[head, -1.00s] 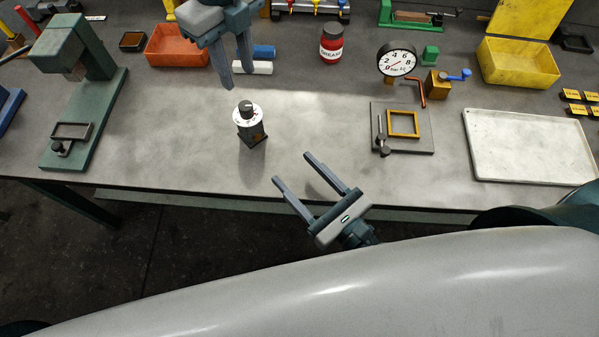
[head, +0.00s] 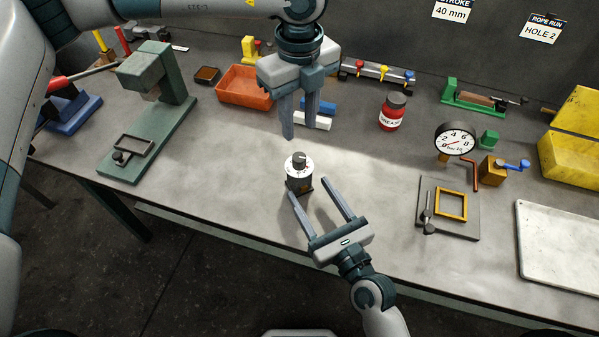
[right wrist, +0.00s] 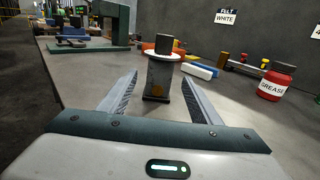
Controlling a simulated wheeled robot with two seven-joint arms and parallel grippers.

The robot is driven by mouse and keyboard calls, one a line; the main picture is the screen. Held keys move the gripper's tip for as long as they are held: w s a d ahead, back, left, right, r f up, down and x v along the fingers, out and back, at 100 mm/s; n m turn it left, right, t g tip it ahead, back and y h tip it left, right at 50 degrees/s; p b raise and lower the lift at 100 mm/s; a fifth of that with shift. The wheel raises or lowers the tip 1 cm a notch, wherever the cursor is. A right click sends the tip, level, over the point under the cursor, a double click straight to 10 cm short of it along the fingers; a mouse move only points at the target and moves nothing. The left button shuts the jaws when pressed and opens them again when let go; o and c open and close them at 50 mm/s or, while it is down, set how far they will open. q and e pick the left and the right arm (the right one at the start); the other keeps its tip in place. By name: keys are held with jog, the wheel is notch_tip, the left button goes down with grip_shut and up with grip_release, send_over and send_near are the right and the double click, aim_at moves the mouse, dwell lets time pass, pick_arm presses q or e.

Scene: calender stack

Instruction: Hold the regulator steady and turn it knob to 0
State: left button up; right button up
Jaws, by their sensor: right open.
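The regulator (head: 299,181) stands upright on the bench, a dark body with a white dial ring and a dark knob (head: 299,160) on top. The ring's marks are too small to read. My right gripper (head: 308,188) is open at the regulator's near side, its fingers pointing at the body. In the right wrist view the regulator (right wrist: 159,76) stands upright, centred between the fingertips and slightly beyond them. My left gripper (head: 300,128) points down above and behind the knob, apart from it. A gap shows between its fingers and nothing is in them.
A gauge (head: 455,139) and a plate with a yellow frame (head: 465,205) stand to the right. A green press (head: 150,120) stands left. An orange bin (head: 244,88), a blue and a white block (head: 311,122) and a grease tin (head: 393,112) are behind. Bench around the regulator is clear.

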aim_at(304, 182)
jog(key=x, duration=0.6)
jog(key=shift+w+a, duration=0.2)
jog(key=shift+w, duration=0.15)
jog(key=shift+c, duration=0.6)
